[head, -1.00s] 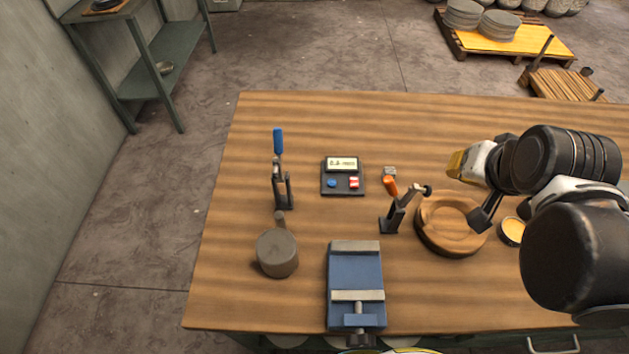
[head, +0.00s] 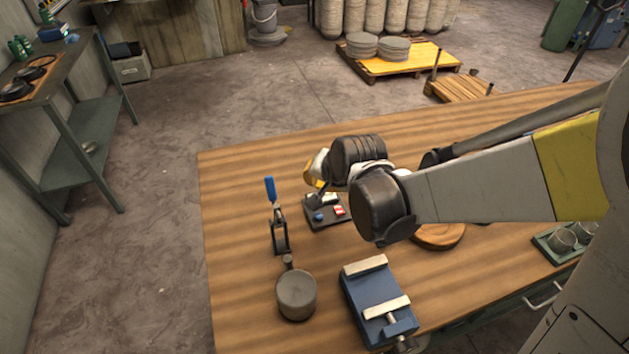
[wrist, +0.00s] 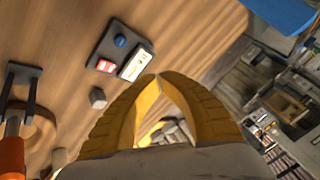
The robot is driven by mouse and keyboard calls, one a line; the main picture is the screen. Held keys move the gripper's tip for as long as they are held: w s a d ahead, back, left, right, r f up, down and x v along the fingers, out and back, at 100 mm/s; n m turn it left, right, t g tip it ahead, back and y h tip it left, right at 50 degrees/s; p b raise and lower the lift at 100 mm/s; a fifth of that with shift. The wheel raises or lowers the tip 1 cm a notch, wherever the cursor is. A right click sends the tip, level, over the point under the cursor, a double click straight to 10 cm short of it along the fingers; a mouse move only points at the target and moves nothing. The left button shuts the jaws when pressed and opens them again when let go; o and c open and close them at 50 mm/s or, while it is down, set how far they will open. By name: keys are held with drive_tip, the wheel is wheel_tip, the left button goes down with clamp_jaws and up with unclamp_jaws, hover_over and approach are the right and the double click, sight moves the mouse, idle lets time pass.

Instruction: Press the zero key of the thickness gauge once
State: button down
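The thickness gauge (head: 327,223) is a flat dark box on the wooden table, with a pale display, a blue key (head: 319,217) and a red key (head: 339,210) with white marking. I cannot read which is the zero key. My gripper (head: 312,184) is above the gauge's far side in the head view, partly covering it. In the wrist view, the gauge (wrist: 101,53) lies up and left of my gripper (wrist: 157,77), with the blue key (wrist: 120,41) and red key (wrist: 105,66) clear. The yellow fingertips meet and hold nothing; they look apart from the gauge.
A blue-handled toggle clamp (head: 278,230) stands left of the gauge. A grey cylinder (head: 297,296) and a blue vise (head: 375,302) are nearer the front. A round wooden piece (head: 440,236) is partly hidden behind my arm. The table's left side is clear.

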sight(317, 214)
wheel_tip(317, 214, down, 9)
drive_tip(key=b, duration=0.7)
drive_tip(key=shift+r, duration=0.1)
drive_tip(key=shift+b, duration=0.3)
idle(1.0)
drive_tip(key=shift+f+b, duration=0.3)
drive_tip(key=shift+f, duration=0.1)
drive_tip(key=shift+f+b, duration=0.45)
drive_tip(key=shift+f, duration=0.05)
idle(0.4)
drive_tip(key=shift+r, duration=0.1)
drive_tip(key=shift+r+p, duration=0.75)
drive_tip(key=shift+r, duration=0.1)
